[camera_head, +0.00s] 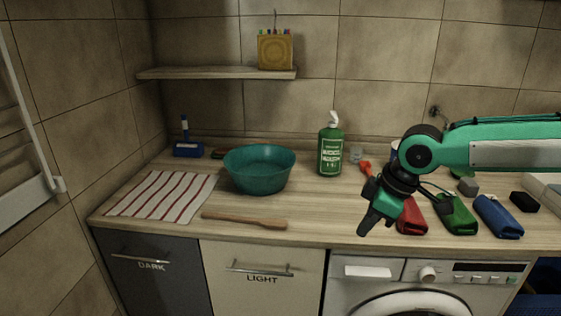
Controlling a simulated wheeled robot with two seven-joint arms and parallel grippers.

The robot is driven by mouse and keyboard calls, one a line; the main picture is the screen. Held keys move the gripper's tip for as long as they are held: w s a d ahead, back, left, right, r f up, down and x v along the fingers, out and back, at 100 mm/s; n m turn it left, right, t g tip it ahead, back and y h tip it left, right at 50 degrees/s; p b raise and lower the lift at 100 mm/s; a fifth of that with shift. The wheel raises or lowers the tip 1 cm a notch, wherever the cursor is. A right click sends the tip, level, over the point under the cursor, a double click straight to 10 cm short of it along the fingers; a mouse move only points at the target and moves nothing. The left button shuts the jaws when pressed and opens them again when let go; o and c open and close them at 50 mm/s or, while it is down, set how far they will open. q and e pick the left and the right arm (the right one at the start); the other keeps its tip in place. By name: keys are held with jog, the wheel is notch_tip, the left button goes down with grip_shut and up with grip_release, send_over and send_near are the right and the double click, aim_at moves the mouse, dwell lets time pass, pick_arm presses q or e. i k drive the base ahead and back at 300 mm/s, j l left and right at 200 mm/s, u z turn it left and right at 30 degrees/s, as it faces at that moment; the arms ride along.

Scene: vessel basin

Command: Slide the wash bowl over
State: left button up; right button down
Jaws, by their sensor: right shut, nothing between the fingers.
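The teal wash bowl (260,171) stands upright on the wooden counter, left of the middle. A red-striped white cloth (163,195) lies flat to its left, close to the bowl. My right gripper (372,228) hangs at the counter's front edge, well to the right of the bowl and apart from it. Its fingers are shut and hold nothing. My left gripper is not in view.
A wooden spoon or stick (244,220) lies in front of the bowl. A green bottle (330,150) stands behind right. Red (412,217), green (458,215) and blue (497,216) folded cloths lie right. A shelf (217,73) hangs above.

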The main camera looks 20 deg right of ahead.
aim_at(254, 169)
jog(key=i, duration=1.55)
jog(key=k+j, duration=0.1)
